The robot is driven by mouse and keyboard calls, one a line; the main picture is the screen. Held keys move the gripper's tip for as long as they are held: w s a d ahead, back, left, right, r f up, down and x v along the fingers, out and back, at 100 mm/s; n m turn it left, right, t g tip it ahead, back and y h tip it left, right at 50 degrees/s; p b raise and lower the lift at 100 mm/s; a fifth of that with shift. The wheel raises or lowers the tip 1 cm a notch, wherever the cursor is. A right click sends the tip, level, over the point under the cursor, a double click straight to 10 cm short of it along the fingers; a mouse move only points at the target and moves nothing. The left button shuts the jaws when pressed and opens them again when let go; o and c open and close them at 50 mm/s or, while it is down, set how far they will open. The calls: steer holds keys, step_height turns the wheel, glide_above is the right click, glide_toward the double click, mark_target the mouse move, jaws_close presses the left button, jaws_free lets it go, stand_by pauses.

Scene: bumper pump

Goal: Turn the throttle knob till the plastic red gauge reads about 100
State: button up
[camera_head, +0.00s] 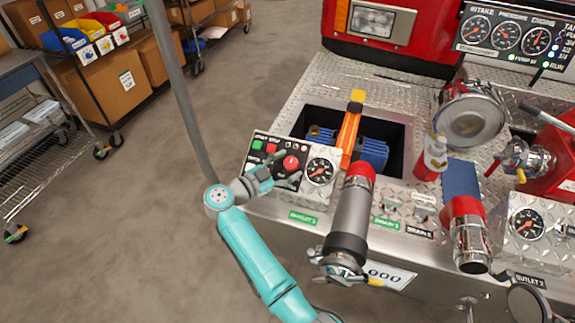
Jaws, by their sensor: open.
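A red knob (291,162) sits on a dark control panel (262,150) with green and red buttons, on the bumper's left side. I take it to be the throttle knob. Right beside it is a round gauge (320,171) with a dark dial and a reddish needle; its numbers are too small to read. My gripper (284,175) is open and reaches in from the left, close to the knob's lower left. I cannot tell whether it touches the knob. The gripper's dark fingers hide part of the panel.
An orange-and-red handle (349,130) and a large grey pipe (350,215) stand to the right. Another gauge (526,224) is at the far right, and a three-gauge panel (506,37) is at the top right. Open floor (150,220) lies to the left.

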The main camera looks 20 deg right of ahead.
steer(key=v, duration=1.1)
steer(key=shift+a, duration=0.3)
steer(key=shift+s, duration=0.1)
steer(key=shift+a, duration=0.1)
